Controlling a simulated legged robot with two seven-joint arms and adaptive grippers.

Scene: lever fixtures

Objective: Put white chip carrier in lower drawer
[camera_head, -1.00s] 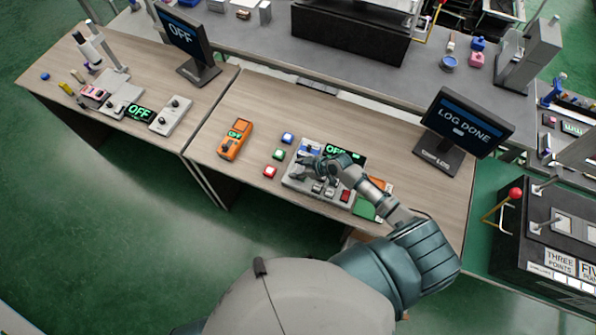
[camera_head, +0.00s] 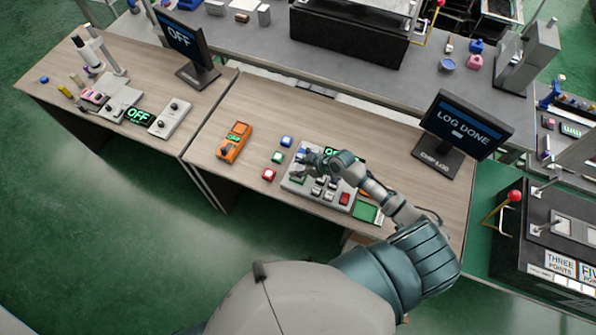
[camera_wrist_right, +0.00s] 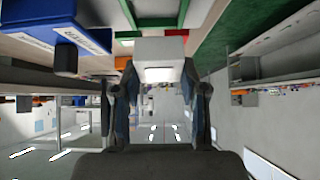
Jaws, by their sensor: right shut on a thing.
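My right gripper (camera_head: 304,160) is over the left part of a light grey fixture on the middle desk. In the right wrist view, the two fingers of my right gripper (camera_wrist_right: 160,90) close on the sides of a white block (camera_wrist_right: 160,57), which looks like the white chip carrier. In the head view the held block is too small and too covered to make out. A blue labelled box (camera_wrist_right: 62,32) is at the upper left of the wrist view. I cannot identify the lower drawer in either view. My left gripper is not in view.
The light grey fixture (camera_head: 327,197) carries several small grey and red parts. A green tray (camera_head: 367,211) is right of it. Blue (camera_head: 287,141), green (camera_head: 277,157) and red (camera_head: 268,174) blocks and an orange meter (camera_head: 234,142) are left. A "LOG DONE" monitor (camera_head: 462,128) stands right.

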